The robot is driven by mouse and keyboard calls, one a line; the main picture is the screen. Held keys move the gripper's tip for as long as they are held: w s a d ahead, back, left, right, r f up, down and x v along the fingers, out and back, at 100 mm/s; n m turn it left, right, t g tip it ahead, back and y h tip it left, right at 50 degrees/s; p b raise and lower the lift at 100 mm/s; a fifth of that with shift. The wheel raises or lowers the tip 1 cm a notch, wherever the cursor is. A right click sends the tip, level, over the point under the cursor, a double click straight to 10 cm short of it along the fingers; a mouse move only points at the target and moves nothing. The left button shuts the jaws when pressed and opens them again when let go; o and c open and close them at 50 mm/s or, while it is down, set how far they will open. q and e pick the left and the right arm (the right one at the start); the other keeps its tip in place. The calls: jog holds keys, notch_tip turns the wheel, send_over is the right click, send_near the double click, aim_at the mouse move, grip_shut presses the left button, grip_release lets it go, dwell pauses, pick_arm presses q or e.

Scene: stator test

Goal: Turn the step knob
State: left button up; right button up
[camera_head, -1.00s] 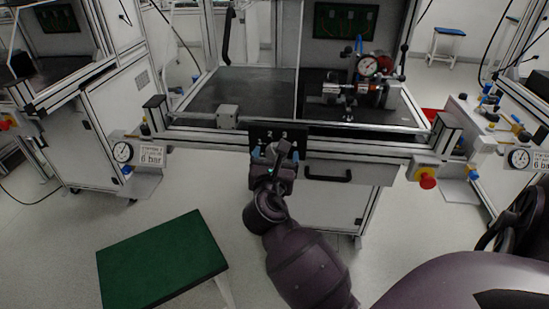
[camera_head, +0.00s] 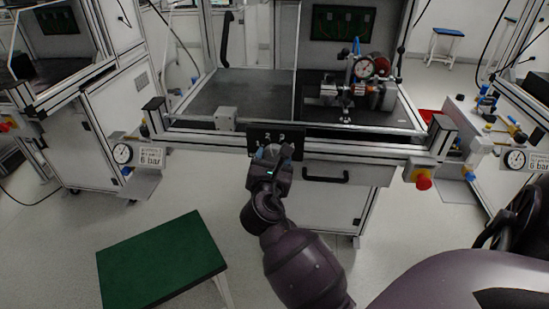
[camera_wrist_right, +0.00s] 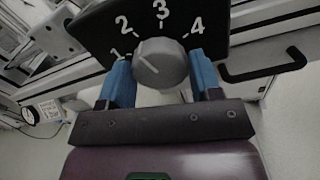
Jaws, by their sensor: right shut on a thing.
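The step knob (camera_wrist_right: 161,66) is a round grey dial on a black panel (camera_wrist_right: 95,27) marked 1, 2, 3 and 4. Its pointer line slants up and left, roughly toward the 1. My right gripper (camera_head: 273,152) is at the panel (camera_head: 293,135) on the front of the bench in the head view. In the right wrist view its two blue fingers (camera_wrist_right: 160,58) stand on either side of the knob, shut on it. The exact finger contact is partly hidden. My left gripper is not in view.
A drawer handle (camera_head: 326,177) is just right of the panel. A red emergency button (camera_head: 424,183) sits farther right on the bench front. A dial-gauge fixture (camera_head: 362,70) stands on the bench top. A green-topped stool (camera_head: 160,262) is at the lower left.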

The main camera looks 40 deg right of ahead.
jog(key=shift+r+m+p, duration=0.15)
jog(key=shift+m+p, duration=0.3)
jog(key=shift+m, duration=0.75)
jog(key=m, duration=0.4)
jog(key=shift+f+m, duration=0.2)
jog(key=shift+m, duration=0.3)
jog(key=o, duration=0.9)
